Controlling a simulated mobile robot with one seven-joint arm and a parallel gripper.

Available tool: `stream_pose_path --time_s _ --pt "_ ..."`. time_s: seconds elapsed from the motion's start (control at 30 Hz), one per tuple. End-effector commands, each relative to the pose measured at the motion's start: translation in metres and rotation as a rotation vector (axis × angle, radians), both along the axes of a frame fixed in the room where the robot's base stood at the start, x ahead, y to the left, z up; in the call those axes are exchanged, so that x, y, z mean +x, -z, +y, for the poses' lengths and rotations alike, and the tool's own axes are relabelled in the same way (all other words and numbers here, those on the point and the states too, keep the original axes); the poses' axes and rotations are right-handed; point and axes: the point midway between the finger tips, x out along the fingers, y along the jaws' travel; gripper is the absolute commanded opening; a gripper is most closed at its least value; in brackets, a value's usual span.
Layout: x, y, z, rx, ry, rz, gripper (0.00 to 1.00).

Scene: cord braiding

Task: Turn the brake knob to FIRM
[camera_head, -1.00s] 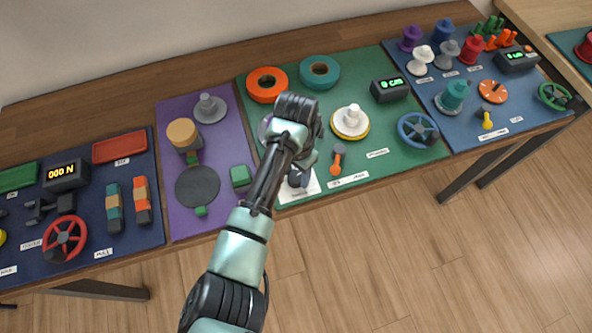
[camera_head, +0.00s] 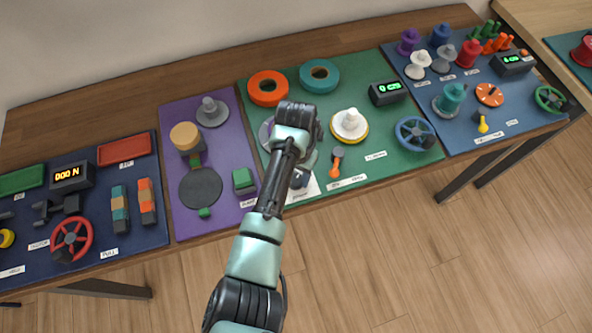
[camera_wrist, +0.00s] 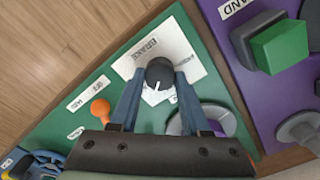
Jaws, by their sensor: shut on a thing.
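The brake knob (camera_wrist: 159,72) is a small dark round knob with a white pointer line, standing on a white card (camera_wrist: 185,50) lettered BRAKE. In the wrist view the pointer line faces the palm side of my gripper. Any setting marks on the card are too small to read. My gripper (camera_wrist: 157,82) has its two blue-grey fingers on either side of the knob, shut on it. In the head view the card (camera_head: 310,190) shows beside my arm, with the dark knob (camera_head: 299,180) partly hidden by the arm.
An orange lever (camera_wrist: 100,109) stands close to one finger, and a pale round disc (camera_wrist: 215,118) lies behind the other. The spool with a yellow rim (camera_head: 350,125) is right of my arm. The green block (camera_head: 243,181) is on the purple mat (camera_head: 222,223) at left.

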Motion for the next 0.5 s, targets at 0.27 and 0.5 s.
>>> stream_pose_path --time_s 0.27,0.5 --pt "-0.0002 -0.0028 -0.0011 0.0 -0.261 0.001 0.0" --pt "0.0001 -0.0021 -0.0003 0.0 -0.489 0.0 0.0"
